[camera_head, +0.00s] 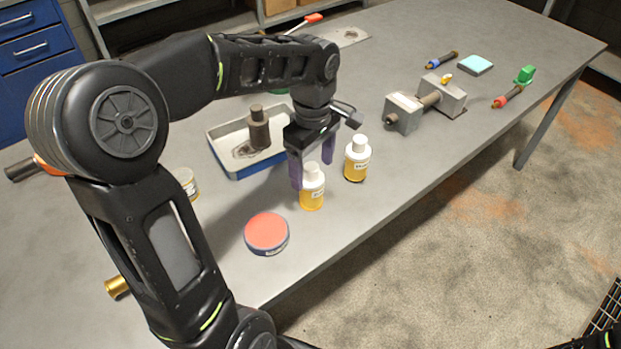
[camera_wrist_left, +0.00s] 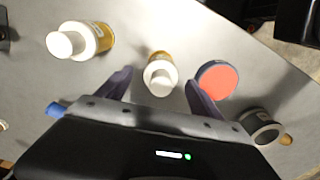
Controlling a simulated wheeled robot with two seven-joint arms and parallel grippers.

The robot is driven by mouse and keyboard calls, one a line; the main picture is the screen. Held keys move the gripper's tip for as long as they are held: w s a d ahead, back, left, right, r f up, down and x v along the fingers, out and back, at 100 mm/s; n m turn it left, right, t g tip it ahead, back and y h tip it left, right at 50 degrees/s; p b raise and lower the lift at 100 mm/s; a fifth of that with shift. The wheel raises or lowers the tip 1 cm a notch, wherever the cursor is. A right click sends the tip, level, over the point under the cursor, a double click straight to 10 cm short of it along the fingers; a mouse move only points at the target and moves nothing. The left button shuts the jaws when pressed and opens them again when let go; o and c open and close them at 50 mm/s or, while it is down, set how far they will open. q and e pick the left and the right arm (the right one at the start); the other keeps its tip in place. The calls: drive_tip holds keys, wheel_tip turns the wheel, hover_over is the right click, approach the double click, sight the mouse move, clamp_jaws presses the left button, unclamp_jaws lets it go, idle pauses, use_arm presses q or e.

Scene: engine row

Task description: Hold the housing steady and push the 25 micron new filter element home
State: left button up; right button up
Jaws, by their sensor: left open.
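My left gripper (camera_head: 312,174) is open, pointing down over the table. A white-capped yellow bottle-shaped item (camera_head: 312,190) stands upright just in front of its fingers; in the left wrist view it (camera_wrist_left: 160,75) appears between the fingertips, with no clear contact. A second similar item (camera_head: 357,160) stands to its right. Their labels are too small to read, so I cannot tell whether either is the 25 micron element. A dark stepped cylinder (camera_head: 258,132) stands in a blue-rimmed tray (camera_head: 233,172); I cannot tell whether it is the housing. My right gripper is out of view.
A red-topped round tin (camera_head: 266,232) and a small labelled jar (camera_head: 187,183) stand nearby. A grey vise-like block assembly (camera_head: 405,113), a teal pad (camera_head: 475,64) and tools lie farther right. The table's front edge is close to the bottles. Bare tabletop lies between bottles and blocks.

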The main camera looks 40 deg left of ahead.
sight(312, 190)
use_arm(q)
drive_tip(key=shift+s+r, duration=0.1)
drive_tip(key=shift+r, duration=0.05)
drive_tip(key=shift+f, duration=1.4)
wheel_tip(312, 190, down, 5)
drive_tip(key=shift+f+p, duration=0.1)
drive_tip(key=shift+p, duration=0.75)
drive_tip(key=shift+c, duration=0.4)
drive_tip(key=c, duration=1.5)
wheel_tip(312, 190, up, 10)
drive_tip(key=shift+r+b, duration=0.1)
drive_tip(key=shift+b, duration=0.45)
drive_tip(key=shift+c, duration=0.2)
